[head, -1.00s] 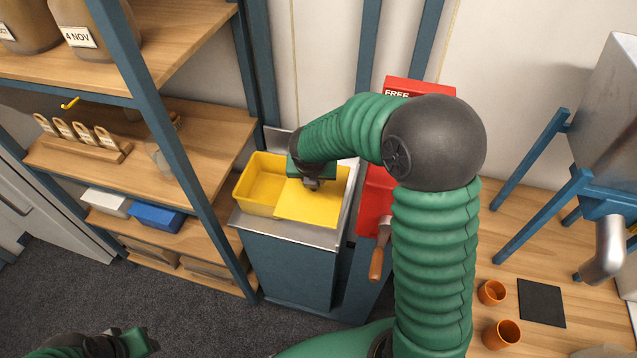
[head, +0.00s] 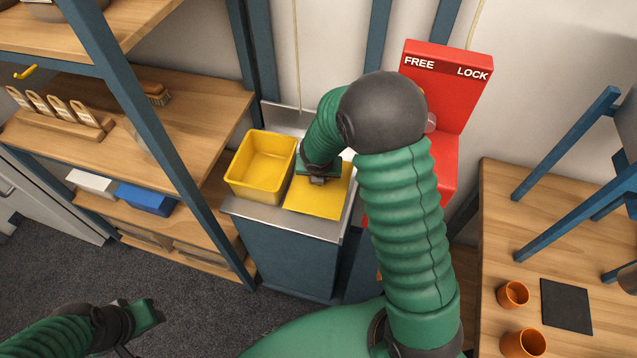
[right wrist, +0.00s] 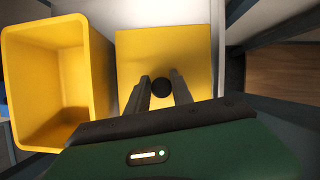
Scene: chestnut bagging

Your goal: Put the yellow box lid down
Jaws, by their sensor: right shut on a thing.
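The yellow box lid (head: 313,203) is a flat square at the right of the yellow box on the metal counter top. The right wrist view shows the lid (right wrist: 180,45) with a dark round knob (right wrist: 162,87) at its middle. My right gripper (right wrist: 162,90) is shut on that knob; in the head view the gripper (head: 318,180) is over the lid. The yellow box (head: 262,168) stands open and looks empty, and also shows in the right wrist view (right wrist: 55,85). Whether the lid touches the counter is unclear. My left gripper (head: 150,312) is at the lower left, away from the lid; its jaws are unclear.
The metal counter (head: 285,218) has a raised back edge. A blue shelf post (head: 150,130) stands left of it. A red FREE/LOCK machine (head: 440,95) stands to the right. Orange cups (head: 513,294) and a dark mat (head: 566,305) are on the right table.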

